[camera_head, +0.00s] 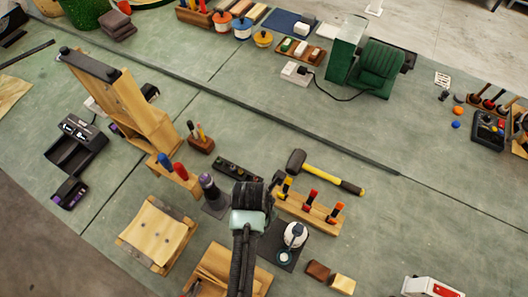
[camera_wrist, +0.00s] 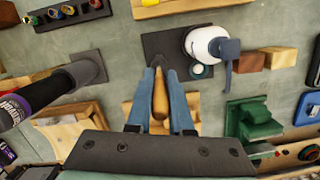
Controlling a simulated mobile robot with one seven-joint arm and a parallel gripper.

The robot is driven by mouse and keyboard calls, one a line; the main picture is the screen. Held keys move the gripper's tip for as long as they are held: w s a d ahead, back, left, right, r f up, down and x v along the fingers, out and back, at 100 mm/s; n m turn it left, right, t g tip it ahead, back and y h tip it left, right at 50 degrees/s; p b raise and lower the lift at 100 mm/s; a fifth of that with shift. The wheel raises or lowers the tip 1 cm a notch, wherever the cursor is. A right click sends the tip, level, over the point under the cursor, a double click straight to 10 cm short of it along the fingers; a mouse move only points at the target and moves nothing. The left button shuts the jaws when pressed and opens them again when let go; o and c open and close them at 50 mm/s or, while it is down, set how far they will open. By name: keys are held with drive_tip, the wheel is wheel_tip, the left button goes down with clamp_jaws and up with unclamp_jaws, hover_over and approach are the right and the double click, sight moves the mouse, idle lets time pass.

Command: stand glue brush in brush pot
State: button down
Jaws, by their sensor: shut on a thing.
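My gripper (camera_wrist: 161,78) is shut on a slim tan wooden handle, which I take for the glue brush (camera_wrist: 160,100). The handle lies between the two blue-grey fingers in the wrist view; its bristles cannot be made out. A small round white-rimmed cup (camera_wrist: 203,71), perhaps the brush pot, stands beside a larger white jar (camera_wrist: 203,42) with a dark blue-grey handle. Both are right of my fingertips, at the dark mat (camera_wrist: 160,44). In the head view the cup (camera_head: 285,257) and jar (camera_head: 295,233) are right of my arm, whose wrist hides the fingers and brush.
A wooden rack (camera_head: 310,210) with red- and orange-handled tools and a hammer (camera_head: 330,174) lie behind the jar. A dark bottle (camera_head: 212,190) stands left of my gripper. Brown and yellow blocks (camera_head: 330,275) lie right of the mat.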

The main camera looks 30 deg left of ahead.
drive_tip(key=shift+f, duration=0.1)
idle(0.3)
drive_tip(key=shift+f+b, duration=1.95)
drive_tip(key=shift+f, duration=1.25)
drive_tip(key=c, duration=0.7)
unclamp_jaws()
drive_tip(key=shift+c, duration=0.2)
wheel_tip(320, 180, up, 13)
drive_tip(key=s+b, duration=0.1)
drive_tip(key=s, duration=0.1)
drive_tip(key=shift+a, duration=0.3)
